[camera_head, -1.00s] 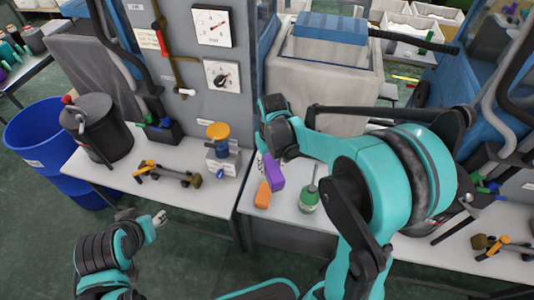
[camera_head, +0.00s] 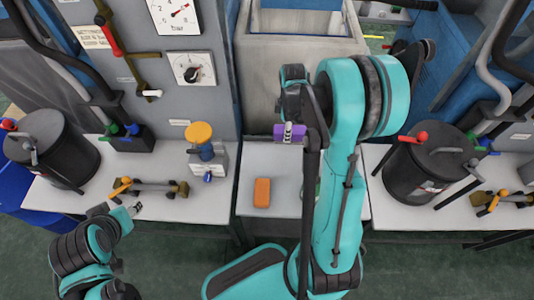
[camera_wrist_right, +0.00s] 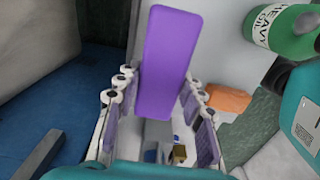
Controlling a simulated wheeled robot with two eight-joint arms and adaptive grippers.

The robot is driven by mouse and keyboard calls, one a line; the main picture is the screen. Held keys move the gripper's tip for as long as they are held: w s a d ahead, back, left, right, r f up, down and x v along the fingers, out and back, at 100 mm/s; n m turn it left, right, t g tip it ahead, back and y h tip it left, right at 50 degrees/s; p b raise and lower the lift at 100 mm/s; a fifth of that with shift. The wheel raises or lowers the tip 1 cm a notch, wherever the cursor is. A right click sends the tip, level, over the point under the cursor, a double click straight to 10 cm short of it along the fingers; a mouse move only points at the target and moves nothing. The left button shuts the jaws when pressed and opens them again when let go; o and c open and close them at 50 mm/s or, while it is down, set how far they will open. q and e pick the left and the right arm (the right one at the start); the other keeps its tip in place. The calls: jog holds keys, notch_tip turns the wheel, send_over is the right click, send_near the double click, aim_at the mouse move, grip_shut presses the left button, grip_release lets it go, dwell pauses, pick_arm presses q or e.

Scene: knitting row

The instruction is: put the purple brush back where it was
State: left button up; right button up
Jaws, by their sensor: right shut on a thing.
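The purple brush (camera_head: 289,133) is in my right gripper (camera_head: 289,130). In the head view it is at the back edge of the middle white table (camera_head: 275,160), in front of the grey bin. In the right wrist view the brush (camera_wrist_right: 168,62) is a long purple block, and the right gripper's fingers (camera_wrist_right: 160,100) stand on both sides of it. Any bristles are hidden. My left gripper (camera_head: 131,207) is at lower left, in front of the left table and apart from the brush. Its fingers are too small to judge.
An orange block (camera_head: 262,193) lies on the middle table. A green oil bottle (camera_wrist_right: 285,30) stands close by, mostly hidden behind my right arm in the head view. A yellow-topped device (camera_head: 200,145) stands to the left. A grey bin (camera_head: 300,70) stands behind.

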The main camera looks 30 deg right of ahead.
jog(key=a+f+b, duration=0.1)
jog(key=a+f, duration=0.1)
jog(key=f, duration=0.1)
jog(key=w+a+f+b, duration=0.1)
jog(key=a+f+b, duration=0.1)
jog(key=a+f, duration=0.1)
jog(key=a+f+b, duration=0.1)
jog(key=a+f, duration=0.1)
jog(key=f, duration=0.1)
jog(key=shift+w+a, duration=0.2)
jog(key=shift+a, duration=0.1)
jog(key=shift+r, duration=0.1)
jog(key=shift+f+b, duration=0.2)
jog(key=shift+b, duration=0.15)
jog(key=o, duration=1.2)
jog(key=shift+r, duration=0.1)
jog(key=shift+o, duration=0.2)
jog(key=shift+r, duration=0.1)
